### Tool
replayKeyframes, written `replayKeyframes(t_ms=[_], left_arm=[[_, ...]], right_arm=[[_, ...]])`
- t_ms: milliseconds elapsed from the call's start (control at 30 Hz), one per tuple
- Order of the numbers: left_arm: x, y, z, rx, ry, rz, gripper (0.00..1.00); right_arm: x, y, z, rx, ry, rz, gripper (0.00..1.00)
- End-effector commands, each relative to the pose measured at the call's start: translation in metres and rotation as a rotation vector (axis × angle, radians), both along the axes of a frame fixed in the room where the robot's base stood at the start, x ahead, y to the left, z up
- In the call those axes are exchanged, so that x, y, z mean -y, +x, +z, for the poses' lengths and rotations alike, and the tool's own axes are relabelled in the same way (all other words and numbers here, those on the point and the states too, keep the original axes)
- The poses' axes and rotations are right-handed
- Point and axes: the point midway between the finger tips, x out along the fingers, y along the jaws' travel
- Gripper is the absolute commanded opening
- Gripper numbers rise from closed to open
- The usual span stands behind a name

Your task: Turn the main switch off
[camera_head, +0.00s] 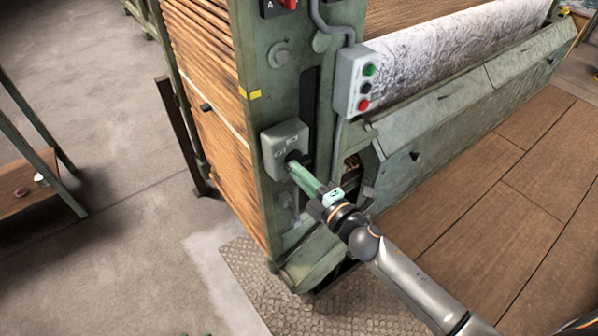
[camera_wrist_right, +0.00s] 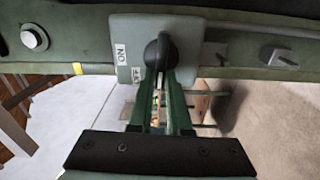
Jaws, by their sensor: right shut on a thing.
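The main switch is a grey-green box (camera_head: 287,146) on the green machine post, with a dark rotary handle (camera_head: 293,157) on its face. In the right wrist view the switch box (camera_wrist_right: 126,50) shows the lettering ON and a second label, partly hidden, beside the black handle (camera_wrist_right: 160,52). My right gripper (camera_head: 296,166) reaches the box from the lower right. Its green fingers (camera_wrist_right: 161,78) are shut on the handle. My left gripper is not in view.
A grey control box (camera_head: 355,82) with green, black and red buttons hangs on the post to the upper right. A red switch (camera_head: 288,3) shows at the top edge. A wooden-topped bench (camera_head: 25,185) stands left. Wooden boards (camera_head: 490,200) and bare concrete floor lie around the machine.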

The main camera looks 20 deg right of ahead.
Motion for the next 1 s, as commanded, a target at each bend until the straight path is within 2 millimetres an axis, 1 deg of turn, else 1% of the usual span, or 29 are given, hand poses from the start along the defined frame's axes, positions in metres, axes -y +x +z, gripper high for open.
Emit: replayKeyframes(t_ms=[233, 700, 733, 900, 1000], left_arm=[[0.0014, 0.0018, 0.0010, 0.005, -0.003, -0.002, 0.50], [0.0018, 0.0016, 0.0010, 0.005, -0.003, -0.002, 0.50], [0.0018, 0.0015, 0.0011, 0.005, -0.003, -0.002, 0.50], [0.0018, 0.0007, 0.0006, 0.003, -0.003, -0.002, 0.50], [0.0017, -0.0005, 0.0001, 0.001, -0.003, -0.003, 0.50]], right_arm=[[-0.0007, -0.0001, -0.0012, 0.021, -0.057, 0.002, 0.00], [-0.0005, -0.0002, -0.0014, 0.026, -0.071, 0.002, 0.00], [-0.0005, -0.0002, -0.0014, 0.026, -0.071, 0.002, 0.18], [-0.0004, -0.0001, -0.0014, 0.025, -0.070, 0.001, 0.38], [-0.0002, -0.0001, -0.0014, 0.025, -0.069, 0.001, 0.46]])
